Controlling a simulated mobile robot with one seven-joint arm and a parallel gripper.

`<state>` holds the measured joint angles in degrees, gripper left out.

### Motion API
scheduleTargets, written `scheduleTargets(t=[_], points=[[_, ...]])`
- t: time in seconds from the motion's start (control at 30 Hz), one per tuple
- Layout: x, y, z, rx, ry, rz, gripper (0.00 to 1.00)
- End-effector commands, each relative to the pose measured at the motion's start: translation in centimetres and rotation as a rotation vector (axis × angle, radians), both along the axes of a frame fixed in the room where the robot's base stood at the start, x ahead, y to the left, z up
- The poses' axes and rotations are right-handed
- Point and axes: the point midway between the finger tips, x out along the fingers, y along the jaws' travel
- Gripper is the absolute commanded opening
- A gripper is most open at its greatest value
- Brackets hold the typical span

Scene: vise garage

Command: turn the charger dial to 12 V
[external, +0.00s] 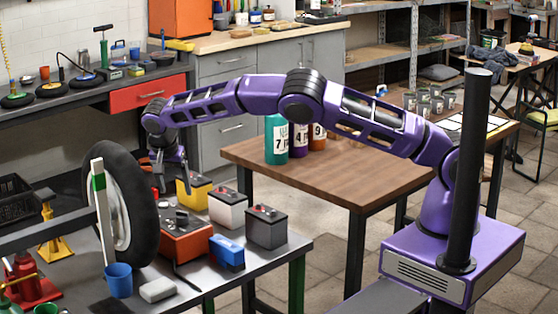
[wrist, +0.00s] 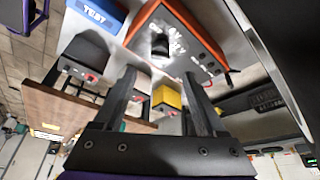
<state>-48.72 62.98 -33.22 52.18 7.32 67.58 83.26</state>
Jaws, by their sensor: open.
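The charger (external: 188,243) is an orange-red box with a dark top panel, sitting on the grey workbench. It also shows in the wrist view (wrist: 205,45), with white lettering on its panel. Its dial (wrist: 160,47) is a dark round knob with a pale top; its setting is too small to read. My gripper (external: 172,186) hangs above the back of the charger, beside the tyre. In the wrist view my gripper (wrist: 158,82) is open, with nothing between its fingers, and the dial lies beyond the fingertips, apart from them.
A yellow battery (external: 193,192), a white battery (external: 228,210) and a dark grey battery (external: 266,229) stand behind and right of the charger. A blue box (external: 227,254) is at its front right. A large tyre (external: 133,190) stands close on the left, near a blue cup (external: 118,281).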

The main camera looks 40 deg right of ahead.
Motion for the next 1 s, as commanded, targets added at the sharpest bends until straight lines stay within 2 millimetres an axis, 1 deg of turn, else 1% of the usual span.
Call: scheduleTargets(t=[0.03,0.2,0.3,0.47,0.77,0.87,0.97,1.0], points=[[-0.3,0.5,1.9,0.002,-0.001,0.003,0.73],[-1.1,1.5,4.5,0.002,-0.001,0.002,0.73],[-1.4,1.9,5.6,0.002,-0.001,0.001,0.73],[-1.6,2.2,6.6,0.001,-0.001,0.0,0.73],[-1.7,2.3,6.8,0.0,0.0,0.0,0.73],[-1.6,2.2,7.5,-0.003,-0.004,0.012,0.73],[-1.5,1.6,10.5,-0.019,-0.021,0.063,0.73],[-1.4,1.1,12.5,-0.031,-0.031,0.097,0.73]])
